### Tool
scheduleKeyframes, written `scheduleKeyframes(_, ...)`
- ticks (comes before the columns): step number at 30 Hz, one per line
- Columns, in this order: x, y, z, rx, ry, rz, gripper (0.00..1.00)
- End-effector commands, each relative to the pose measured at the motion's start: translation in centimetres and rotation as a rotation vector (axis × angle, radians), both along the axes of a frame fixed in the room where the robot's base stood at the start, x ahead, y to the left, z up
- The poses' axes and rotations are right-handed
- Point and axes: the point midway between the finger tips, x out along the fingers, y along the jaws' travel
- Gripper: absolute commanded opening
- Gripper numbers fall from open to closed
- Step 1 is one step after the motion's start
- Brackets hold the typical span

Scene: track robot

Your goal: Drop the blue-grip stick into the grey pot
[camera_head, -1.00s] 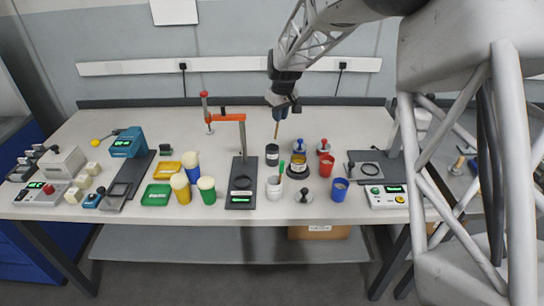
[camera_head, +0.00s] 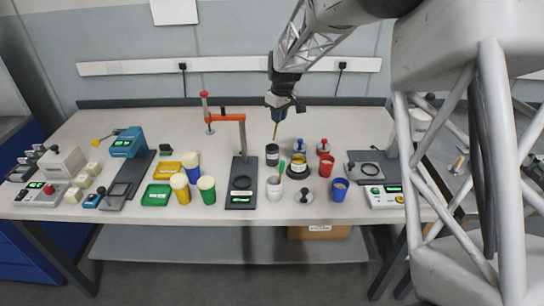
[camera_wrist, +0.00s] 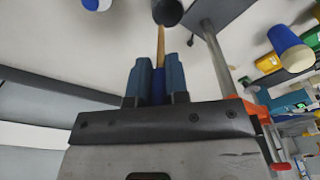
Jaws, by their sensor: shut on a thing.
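My gripper (camera_head: 281,108) is shut on the stick by its blue grip (camera_wrist: 158,88), above the back middle of the table. The stick's wooden shaft (camera_head: 275,130) points down from the jaws; it also shows in the wrist view (camera_wrist: 161,48). A dark grey pot (camera_head: 272,155) with a pale band stands upright just below and in front of the shaft's tip. In the wrist view a dark round pot (camera_wrist: 168,12) appears right by the tip. The tip looks above the pot; I cannot tell whether it is over the opening.
An orange-armed stand (camera_head: 241,150) is close on the left. A white pot (camera_head: 274,190) with a green stick stands in front. A yellow-and-black holder (camera_head: 298,168), a blue cup (camera_head: 339,190) and stamp-like pieces crowd the right. The table's back strip is clear.

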Motion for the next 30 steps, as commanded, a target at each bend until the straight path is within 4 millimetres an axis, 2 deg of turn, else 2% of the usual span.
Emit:
scheduleKeyframes(18, 0.0, 0.0, -4.7, -0.001, 0.000, 0.000, 0.00)
scheduleKeyframes(30, 0.0, 0.0, -5.5, -0.001, -0.001, 0.000, 0.00)
